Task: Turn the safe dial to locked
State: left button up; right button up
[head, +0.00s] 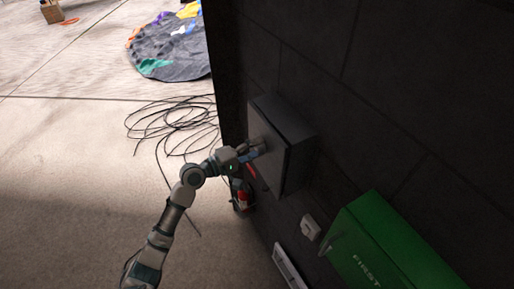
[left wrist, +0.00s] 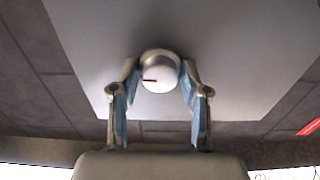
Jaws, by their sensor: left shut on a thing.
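The safe (head: 284,140) is a dark grey box fixed to the dark wall, its door facing left in the head view. In the left wrist view the safe door (left wrist: 230,40) is a plain grey panel. The round, pale safe dial (left wrist: 160,78) sits on it, with a short dark mark pointing left. My left gripper (left wrist: 158,90) is shut on the dial, one finger on each side. In the head view my left gripper (head: 262,148) reaches the door and hides the dial. My right gripper is in neither view.
A green first aid box (head: 385,245) and a small white fitting (head: 311,228) are on the wall nearer me. A red extinguisher (head: 241,194) stands below the safe. Black cable (head: 175,122) lies coiled on the floor. Open floor (head: 70,170) extends to the left.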

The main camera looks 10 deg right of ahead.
pick_arm(q)
jog(key=shift+f, duration=0.25)
jog(key=o, duration=0.8)
jog(key=shift+o, duration=1.3)
jog(key=shift+w+a, duration=0.1)
jog(key=shift+w, duration=0.1)
jog(key=shift+a+r, duration=0.1)
jog(key=v, duration=1.2)
jog(key=shift+a, duration=0.15)
jog(key=shift+w+d, duration=0.1)
jog(key=shift+d, duration=0.15)
